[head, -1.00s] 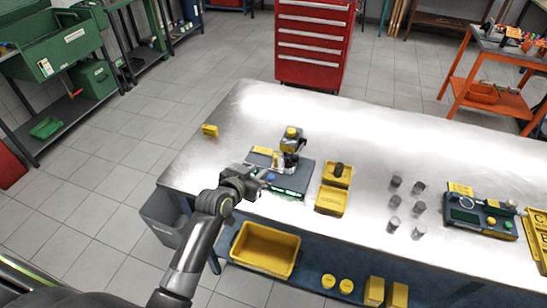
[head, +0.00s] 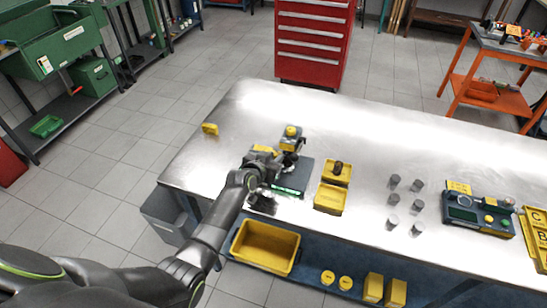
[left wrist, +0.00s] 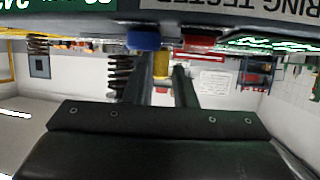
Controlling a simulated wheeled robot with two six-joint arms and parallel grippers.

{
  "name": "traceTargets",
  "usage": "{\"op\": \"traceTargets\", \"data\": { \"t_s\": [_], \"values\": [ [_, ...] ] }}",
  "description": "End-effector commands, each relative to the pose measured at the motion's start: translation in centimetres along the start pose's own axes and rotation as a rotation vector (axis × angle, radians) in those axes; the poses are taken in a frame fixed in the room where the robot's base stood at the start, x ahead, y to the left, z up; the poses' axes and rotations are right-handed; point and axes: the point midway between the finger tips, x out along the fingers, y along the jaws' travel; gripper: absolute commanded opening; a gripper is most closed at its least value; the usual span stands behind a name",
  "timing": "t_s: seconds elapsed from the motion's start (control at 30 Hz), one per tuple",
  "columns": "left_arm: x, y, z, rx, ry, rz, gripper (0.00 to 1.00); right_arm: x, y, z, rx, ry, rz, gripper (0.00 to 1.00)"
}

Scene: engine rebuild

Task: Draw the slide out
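The spring tester is a dark grey unit (head: 295,182) with a green-lit front and an upright column topped by a yellow cap (head: 291,131). It stands near the bench's front left edge. My left gripper (head: 268,170) is over the tester's left part and hides much of it. In the left wrist view, which is upside down, its two dark fingers (left wrist: 162,85) stand apart. A yellow cylinder (left wrist: 162,64) shows between them, apparently beyond. A blue button (left wrist: 143,40) and a red button (left wrist: 199,42) are near the fingertips. I cannot make out the slide. My right gripper is out of view.
Yellow bins (head: 331,198) stand right of the tester, with several grey cylinders (head: 393,201) beyond. A second device (head: 477,215) is at the far right. A small yellow block (head: 210,129) sits at the bench's left edge. The bench behind the tester is clear.

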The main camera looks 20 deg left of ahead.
Motion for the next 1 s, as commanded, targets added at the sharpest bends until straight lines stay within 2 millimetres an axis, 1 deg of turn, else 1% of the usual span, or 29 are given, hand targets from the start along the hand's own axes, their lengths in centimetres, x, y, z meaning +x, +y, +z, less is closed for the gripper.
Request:
{"op": "traceTargets", "data": {
  "t_s": [0.13,0.4,0.6,0.87,0.97,1.0],
  "values": [
    [0.4,0.0,0.0,0.000,-0.001,0.000,0.24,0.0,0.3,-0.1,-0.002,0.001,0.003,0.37],
    [0.4,0.0,0.0,0.000,0.000,0.000,0.24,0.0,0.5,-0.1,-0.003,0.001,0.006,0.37],
    [0.4,0.0,0.0,0.000,0.000,0.000,0.00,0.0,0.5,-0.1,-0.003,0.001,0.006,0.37],
    [0.4,-0.1,0.1,0.000,-0.001,-0.001,0.00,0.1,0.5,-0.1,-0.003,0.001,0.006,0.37],
    [0.4,-1.2,0.4,0.002,0.000,-0.004,0.00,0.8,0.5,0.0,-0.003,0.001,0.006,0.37],
    [0.3,-2.0,0.5,0.003,0.000,-0.005,0.00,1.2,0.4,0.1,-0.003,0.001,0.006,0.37]
  ]
}}
